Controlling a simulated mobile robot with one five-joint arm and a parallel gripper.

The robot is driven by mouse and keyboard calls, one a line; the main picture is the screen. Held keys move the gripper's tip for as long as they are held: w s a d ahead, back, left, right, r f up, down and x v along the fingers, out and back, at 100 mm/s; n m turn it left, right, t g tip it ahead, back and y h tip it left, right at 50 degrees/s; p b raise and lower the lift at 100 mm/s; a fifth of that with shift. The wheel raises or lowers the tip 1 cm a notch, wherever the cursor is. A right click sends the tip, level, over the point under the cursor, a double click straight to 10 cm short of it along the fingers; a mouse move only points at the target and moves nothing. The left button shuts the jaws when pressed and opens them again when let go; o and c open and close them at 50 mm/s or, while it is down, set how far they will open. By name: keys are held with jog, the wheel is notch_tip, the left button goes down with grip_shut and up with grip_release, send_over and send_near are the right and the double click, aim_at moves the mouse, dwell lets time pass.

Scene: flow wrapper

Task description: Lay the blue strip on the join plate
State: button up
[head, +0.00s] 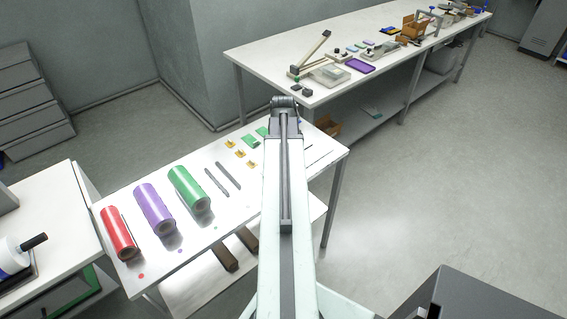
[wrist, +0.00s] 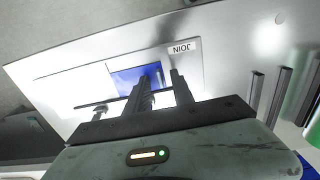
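The blue strip (wrist: 126,76) shows in the wrist view as a flat blue patch over the pale join plate (wrist: 192,72), left of the printed JOIN label (wrist: 182,47). My gripper (wrist: 158,78) is above the plate, its dark fingers in front of the blue patch and partly hiding it. I cannot tell whether the strip touches the plate or the fingers, or how far apart the fingertips are. In the head view my arm hides the gripper and the strip.
Red (head: 119,233), purple (head: 157,209) and green (head: 188,190) rolls lie on the white table (head: 215,240), left of my arm. Two dark bars (head: 222,178) and small yellow and green pieces lie nearby. A long bench (head: 265,62) with tools stands behind.

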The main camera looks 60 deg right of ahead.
notch_tip(320, 180, up, 8)
jog(key=p, duration=0.7)
jog(key=shift+f, duration=0.35)
